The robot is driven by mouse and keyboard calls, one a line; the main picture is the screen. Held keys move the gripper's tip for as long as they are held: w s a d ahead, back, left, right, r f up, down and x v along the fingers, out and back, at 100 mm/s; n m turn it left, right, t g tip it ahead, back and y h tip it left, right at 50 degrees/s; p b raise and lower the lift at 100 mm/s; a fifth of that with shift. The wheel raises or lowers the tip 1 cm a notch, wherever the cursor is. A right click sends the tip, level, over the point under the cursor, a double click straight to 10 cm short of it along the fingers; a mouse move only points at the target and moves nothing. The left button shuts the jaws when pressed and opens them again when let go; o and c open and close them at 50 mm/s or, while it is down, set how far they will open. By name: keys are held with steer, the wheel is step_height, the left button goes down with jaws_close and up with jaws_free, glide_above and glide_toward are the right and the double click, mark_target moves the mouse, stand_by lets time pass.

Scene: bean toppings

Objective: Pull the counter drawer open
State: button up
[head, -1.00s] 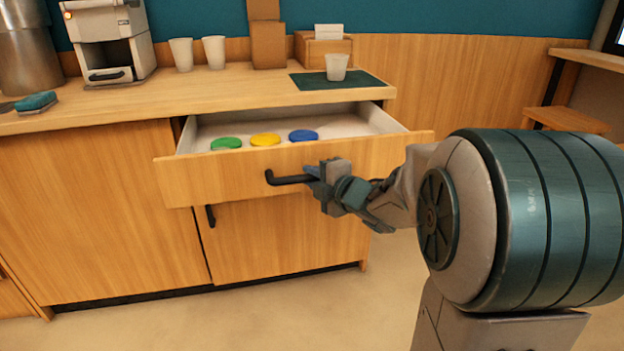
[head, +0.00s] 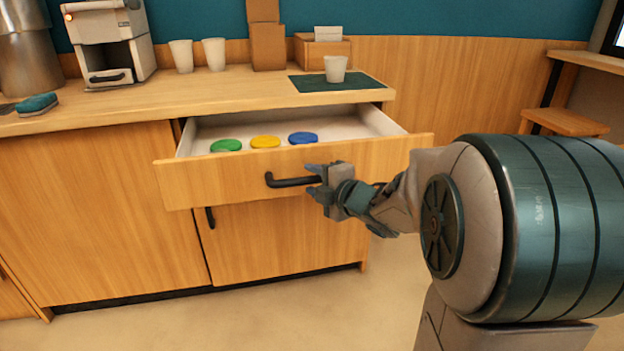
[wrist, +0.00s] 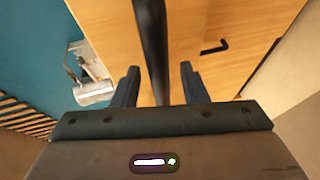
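The counter drawer (head: 230,178) stands pulled out, its inside in view in the head view. A green, a yellow and a blue disc lie inside it. Its black bar handle (head: 285,182) is on the wooden front. My gripper (head: 314,180) is at the right end of the handle, with its fingers apart. In the wrist view, the handle (wrist: 153,45) runs between the two spread fingers of my gripper (wrist: 160,85), with gaps on both sides. The fingers do not grip it.
The counter top (head: 200,97) carries a coffee machine (head: 105,40), white cups, boxes and a dark mat (head: 310,84) with a cup on it. A cupboard door with a black handle (head: 210,217) is below the drawer. The floor in front is clear.

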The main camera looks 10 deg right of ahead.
steer(key=p+v, duration=0.3)
steer(key=v, duration=1)
steer(key=shift+p, duration=0.35)
steer(key=d+r+m+g+h+p, duration=0.1)
steer(key=d+r+m+h+p, duration=0.1)
steer(key=r+m+h+p, duration=0.35)
steer(key=d+r+m+g+h+p, duration=0.2)
steer(key=d+r+m+h+p, duration=0.1)
steer(key=r+m+p, duration=0.55)
steer(key=s+a+r+m+g+y+p, duration=0.2)
steer(key=s+a+r+m+g+p, duration=0.6)
steer(key=s+p, duration=0.7)
step_height(320, 180, up, 2)
steer(key=a+p, duration=0.3)
steer(key=shift+r+g, duration=0.25)
steer(key=shift+g, duration=0.15)
